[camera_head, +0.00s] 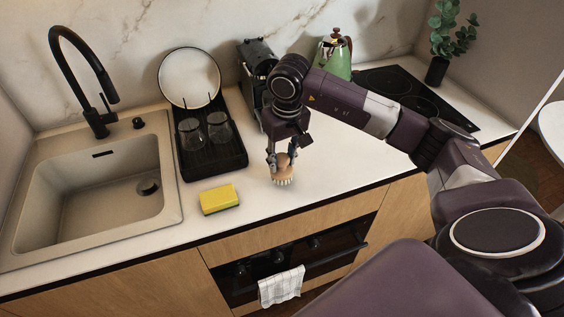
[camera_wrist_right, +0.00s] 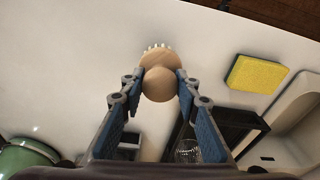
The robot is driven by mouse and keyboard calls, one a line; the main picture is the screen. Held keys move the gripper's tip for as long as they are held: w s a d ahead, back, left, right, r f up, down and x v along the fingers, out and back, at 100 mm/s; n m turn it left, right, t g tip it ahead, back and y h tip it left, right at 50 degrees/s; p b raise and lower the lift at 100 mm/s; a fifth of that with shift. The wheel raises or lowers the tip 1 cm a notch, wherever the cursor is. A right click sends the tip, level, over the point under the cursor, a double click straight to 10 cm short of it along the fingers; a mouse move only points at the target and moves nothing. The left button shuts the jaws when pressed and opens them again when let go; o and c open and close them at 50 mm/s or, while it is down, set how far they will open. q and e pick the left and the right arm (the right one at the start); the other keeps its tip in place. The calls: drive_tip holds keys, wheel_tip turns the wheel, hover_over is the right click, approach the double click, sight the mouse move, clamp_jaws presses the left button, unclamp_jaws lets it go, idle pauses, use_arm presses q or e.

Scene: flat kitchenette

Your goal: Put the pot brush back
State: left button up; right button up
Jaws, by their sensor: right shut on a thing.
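The pot brush (camera_head: 284,171) has a round wooden body and pale bristles that point down. In the head view it is at the counter's middle, right of the yellow sponge. My right gripper (camera_head: 280,155) is shut on it from above. The right wrist view shows the brush's round wooden knob (camera_wrist_right: 159,84) between the two fingers of my right gripper (camera_wrist_right: 158,88), with the bristles beyond it. I cannot tell whether the bristles touch the counter. My left gripper is not in view.
A yellow sponge (camera_head: 220,198) lies on the counter near the front edge. A black dish rack (camera_head: 213,160) holds two glasses and a plate (camera_head: 189,77). The sink (camera_head: 95,190) is at left. Counter (camera_head: 335,160) right of the brush is clear.

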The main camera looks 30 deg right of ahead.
sight(284, 161)
wheel_tip(284, 161, down, 2)
drive_tip(key=shift+f, duration=0.4)
drive_tip(key=o, duration=1.1)
drive_tip(key=shift+r, duration=0.1)
drive_tip(key=shift+r, duration=0.15)
drive_tip(key=r+b, duration=0.1)
drive_tip(key=r, duration=0.2)
drive_tip(key=s+r+b, duration=0.1)
drive_tip(key=r, duration=0.3)
drive_tip(key=r+b, duration=0.1)
drive_tip(key=r, duration=0.3)
drive_tip(key=shift+s+a, duration=0.1)
drive_tip(key=shift+s, duration=0.05)
drive_tip(key=shift+s+r+b, duration=0.1)
drive_tip(key=shift+r+b, duration=0.2)
drive_tip(key=shift+r, duration=0.2)
drive_tip(key=shift+f, duration=0.1)
